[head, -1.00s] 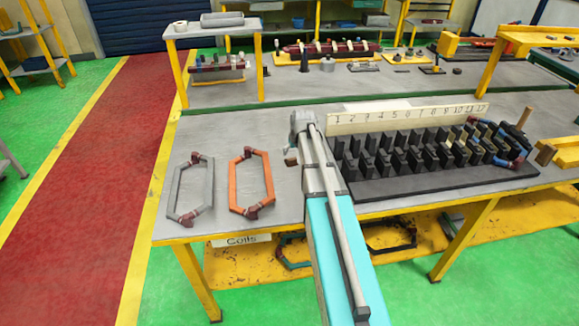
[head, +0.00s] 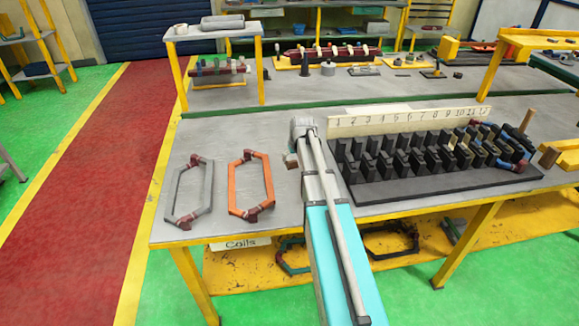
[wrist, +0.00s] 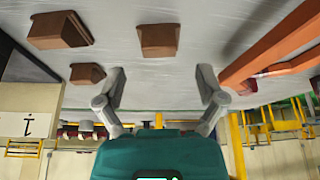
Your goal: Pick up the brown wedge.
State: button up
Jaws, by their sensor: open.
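Three brown wedges lie on the grey table top in the wrist view: one near the middle (wrist: 159,40), a larger one at the upper left (wrist: 60,30), and a small one below it (wrist: 87,74). In the head view a small brown block (head: 291,160) shows just left of my arm; the other wedges are hidden there. My gripper (wrist: 161,74) is open and empty, its two fingers spread apart. The middle wedge appears between the lines of the fingers, apart from both. In the head view my arm hides the fingers.
An orange coil (head: 250,185) and a grey coil (head: 190,190) lie left of my arm. A black slotted rack (head: 430,155) stands at the right, with a numbered board (head: 408,115) behind it.

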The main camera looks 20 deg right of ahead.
aim_at(292, 161)
jog(key=shift+b+x, duration=1.65)
jog(key=shift+x, duration=0.45)
jog(key=shift+w, duration=0.1)
grip_shut()
